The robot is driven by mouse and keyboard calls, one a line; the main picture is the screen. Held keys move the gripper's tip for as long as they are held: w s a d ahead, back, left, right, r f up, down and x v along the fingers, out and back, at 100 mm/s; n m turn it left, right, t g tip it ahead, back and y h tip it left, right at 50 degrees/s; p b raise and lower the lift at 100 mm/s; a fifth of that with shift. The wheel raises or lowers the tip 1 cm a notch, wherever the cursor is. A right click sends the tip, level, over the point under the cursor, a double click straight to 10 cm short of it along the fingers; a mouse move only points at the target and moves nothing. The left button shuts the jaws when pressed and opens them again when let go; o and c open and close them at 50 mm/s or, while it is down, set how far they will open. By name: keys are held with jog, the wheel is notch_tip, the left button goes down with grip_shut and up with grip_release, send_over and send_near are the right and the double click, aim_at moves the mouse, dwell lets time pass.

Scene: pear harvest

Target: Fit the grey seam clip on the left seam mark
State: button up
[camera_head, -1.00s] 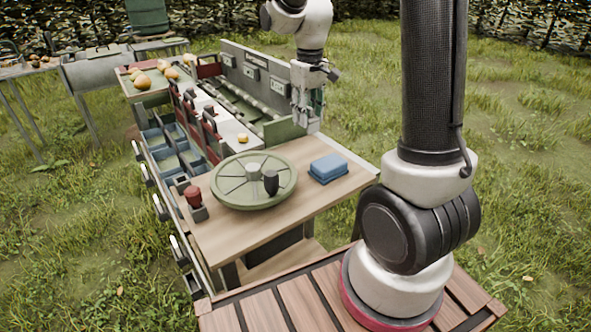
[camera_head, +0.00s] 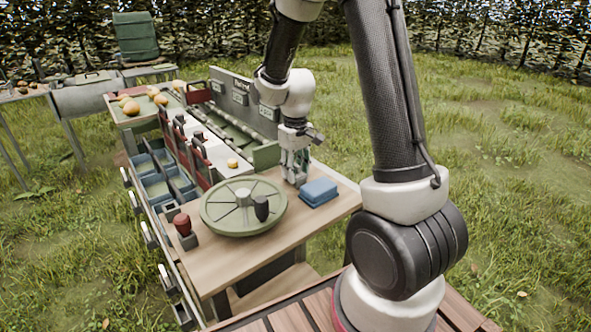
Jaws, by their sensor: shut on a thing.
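My gripper (camera_head: 294,178) points down at the back right of the wooden tabletop (camera_head: 250,255), just behind and left of a blue block (camera_head: 319,192). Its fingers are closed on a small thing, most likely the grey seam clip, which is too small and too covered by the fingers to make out. I cannot tell whether the fingertips touch the tabletop. I cannot pick out the left seam mark in this view.
A round green turntable (camera_head: 222,218) with a dark knob stands left of my gripper. A red-topped piece (camera_head: 182,226) is at the left edge. A long trough (camera_head: 233,125), blue bins (camera_head: 155,187) and a tray with yellow fruit (camera_head: 138,112) lie behind.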

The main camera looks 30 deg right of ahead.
jog(key=o, duration=0.9)
jog(key=shift+f, duration=0.1)
